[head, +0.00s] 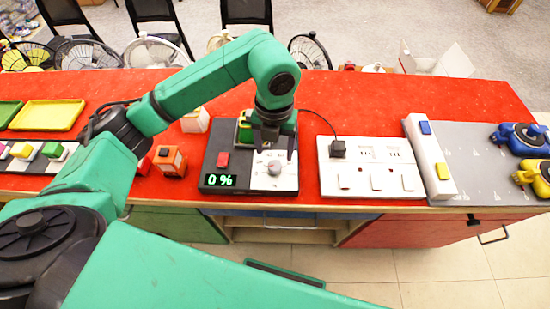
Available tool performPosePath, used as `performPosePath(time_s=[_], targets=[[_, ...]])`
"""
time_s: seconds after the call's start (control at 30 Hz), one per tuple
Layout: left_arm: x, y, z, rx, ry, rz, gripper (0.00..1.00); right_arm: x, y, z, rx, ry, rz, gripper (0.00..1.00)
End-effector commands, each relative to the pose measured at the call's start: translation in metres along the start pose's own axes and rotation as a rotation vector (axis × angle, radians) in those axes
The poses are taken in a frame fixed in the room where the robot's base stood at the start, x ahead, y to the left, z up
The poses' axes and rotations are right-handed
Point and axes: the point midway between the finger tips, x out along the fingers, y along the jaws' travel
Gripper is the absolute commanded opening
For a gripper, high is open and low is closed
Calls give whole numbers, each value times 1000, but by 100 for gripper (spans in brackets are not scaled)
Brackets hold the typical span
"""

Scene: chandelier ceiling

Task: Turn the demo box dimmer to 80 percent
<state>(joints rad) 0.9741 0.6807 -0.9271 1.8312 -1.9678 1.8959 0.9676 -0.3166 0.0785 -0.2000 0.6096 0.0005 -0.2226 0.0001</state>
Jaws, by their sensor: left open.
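The demo box (206,169) is a dark box on the red counter. Its green display (220,180) reads 0 %, and a red switch (223,159) sits above the display. A grey round dimmer knob (275,168) is on the white plate at the box's right side. My left gripper (274,154) hangs over this plate, open, its dark fingers pointing down just behind and above the knob. I cannot tell whether the fingers touch anything. My right gripper is not in view.
A white socket and switch board (371,182) with a black plug (338,148) lies right of the box. An orange device (170,161) stands left of it. Yellow and green trays (49,115) are at far left. Blue and yellow valves (521,138) are at far right. Red counter behind is mostly clear.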

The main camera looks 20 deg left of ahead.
Motion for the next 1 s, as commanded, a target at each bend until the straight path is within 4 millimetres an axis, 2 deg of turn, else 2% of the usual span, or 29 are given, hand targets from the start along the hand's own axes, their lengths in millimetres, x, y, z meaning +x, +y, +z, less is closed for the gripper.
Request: performPosePath(time_s=[0.13, 0.3, 0.57, 0.6, 0.67, 0.7, 0.8, 1.0], targets=[[35, 1, -2, 0, 5, 3, 74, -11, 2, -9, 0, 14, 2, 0], [61, 0, 0, 0, 1, 0, 74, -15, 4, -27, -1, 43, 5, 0], [67, 0, 0, 0, -1, 0, 74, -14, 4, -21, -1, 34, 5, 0], [67, 0, 0, 0, -1, 0, 70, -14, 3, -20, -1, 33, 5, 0], [67, 0, 0, 0, -1, 0, 47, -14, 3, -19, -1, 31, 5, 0], [66, 0, 0, 0, -1, 0, 32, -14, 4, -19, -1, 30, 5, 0], [66, 0, 0, 0, -1, 0, 0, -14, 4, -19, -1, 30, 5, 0], [67, 0, 0, 7, -1, 0, 0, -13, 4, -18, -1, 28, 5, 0]])
